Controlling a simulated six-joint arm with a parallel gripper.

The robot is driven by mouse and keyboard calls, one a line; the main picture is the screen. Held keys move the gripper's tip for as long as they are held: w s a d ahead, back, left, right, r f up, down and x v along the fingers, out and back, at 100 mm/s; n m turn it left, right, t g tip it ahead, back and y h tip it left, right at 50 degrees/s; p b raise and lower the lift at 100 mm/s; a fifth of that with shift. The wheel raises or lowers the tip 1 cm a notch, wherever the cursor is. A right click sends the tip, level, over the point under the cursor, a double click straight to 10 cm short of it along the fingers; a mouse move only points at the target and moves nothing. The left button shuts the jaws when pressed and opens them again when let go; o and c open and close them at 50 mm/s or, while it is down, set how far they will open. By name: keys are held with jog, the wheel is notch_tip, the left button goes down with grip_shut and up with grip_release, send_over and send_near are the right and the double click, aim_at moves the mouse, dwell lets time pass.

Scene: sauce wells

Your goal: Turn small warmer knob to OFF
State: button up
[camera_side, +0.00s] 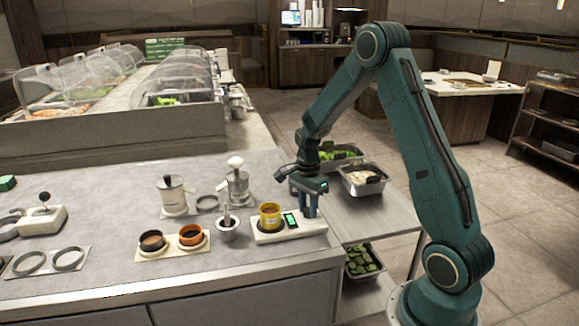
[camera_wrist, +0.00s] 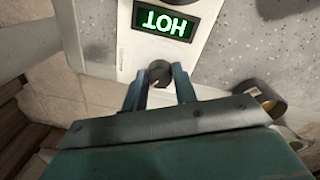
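The small warmer is a white base (camera_side: 262,238) at the right end of the counter, with a yellow pot (camera_side: 270,215) on it. Its green display (camera_side: 291,220) reads HOT, upside down in the wrist view (camera_wrist: 166,19). The round grey knob (camera_wrist: 158,71) is on the white panel below the display in the wrist view. My gripper (camera_side: 309,214) points down over the warmer's right end and hides the knob in the side view. In the wrist view my gripper (camera_wrist: 159,76) has its fingers apart, one on each side of the knob; firm contact is not visible.
A small metal pot (camera_side: 228,231) with a handle stands left of the warmer. A holder with a dark cup (camera_side: 152,241) and an orange cup (camera_side: 191,236) is further left.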

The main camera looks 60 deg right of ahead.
jog(key=c, duration=0.3)
jog(key=shift+c, duration=0.2)
jog(key=shift+n, duration=0.5)
jog(key=n, duration=1)
jog(key=shift+s+n+h, duration=0.1)
jog(key=shift+n+h, duration=0.2)
jog(key=shift+n, duration=0.1)
jog(key=n, duration=1.2)
jog(key=shift+s+t, duration=0.1)
jog(key=shift+t, duration=0.3)
